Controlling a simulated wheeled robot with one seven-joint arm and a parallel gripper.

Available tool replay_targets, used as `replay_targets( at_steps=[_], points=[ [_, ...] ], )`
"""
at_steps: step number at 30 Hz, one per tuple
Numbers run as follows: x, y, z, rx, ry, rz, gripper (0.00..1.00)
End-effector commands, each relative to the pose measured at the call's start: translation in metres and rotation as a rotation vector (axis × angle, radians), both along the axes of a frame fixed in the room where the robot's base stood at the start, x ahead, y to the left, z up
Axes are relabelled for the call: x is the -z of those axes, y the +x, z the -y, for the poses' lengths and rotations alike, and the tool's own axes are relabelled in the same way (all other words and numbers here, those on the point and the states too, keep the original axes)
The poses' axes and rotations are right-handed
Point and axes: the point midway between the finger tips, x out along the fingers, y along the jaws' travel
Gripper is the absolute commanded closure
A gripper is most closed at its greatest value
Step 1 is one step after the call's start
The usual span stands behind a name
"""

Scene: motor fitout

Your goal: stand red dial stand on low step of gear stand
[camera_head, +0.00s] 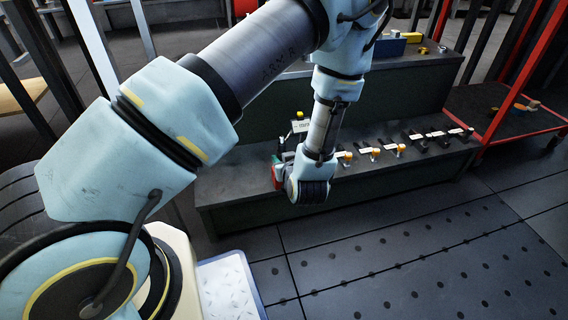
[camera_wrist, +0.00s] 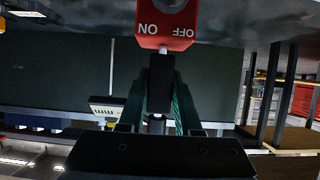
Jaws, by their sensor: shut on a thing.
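The red dial stand (camera_wrist: 166,40) shows at the top of the wrist view, as a red block with a grey round dial and ON and OFF lettering that appears upside down. My gripper (camera_wrist: 161,95) has its two fingers closed on the dark stem below the block. In the head view, a small red patch of the dial stand (camera_head: 277,175) shows just left of my wrist, over the left end of the gear stand's low step (camera_head: 232,187). My wrist hides most of it and the fingertips. I cannot tell whether the dial stand touches the step.
Several black pieces with white labels and orange knobs stand in a row along the low step, such as this one (camera_head: 375,152). A yellow-topped labelled piece (camera_head: 300,122) stands behind my wrist. The high step (camera_head: 400,62) rises behind. A red-framed cart (camera_head: 500,105) stands right.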

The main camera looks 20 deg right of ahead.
Motion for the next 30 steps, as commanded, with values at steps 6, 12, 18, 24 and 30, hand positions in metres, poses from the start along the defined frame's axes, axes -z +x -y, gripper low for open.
replay_targets(
  at_steps=[6,12,18,24,30],
  points=[
    [0.001,0.019,0.002,-0.001,-0.001,0.005,1.0],
    [0.003,0.032,0.004,-0.001,-0.003,0.006,1.0],
    [0.004,0.04,0.005,-0.001,-0.002,0.005,1.0],
    [0.005,0.042,0.005,0.0,-0.001,0.005,1.0],
    [0.005,0.042,0.005,0.0,-0.001,0.005,1.0]
  ],
)
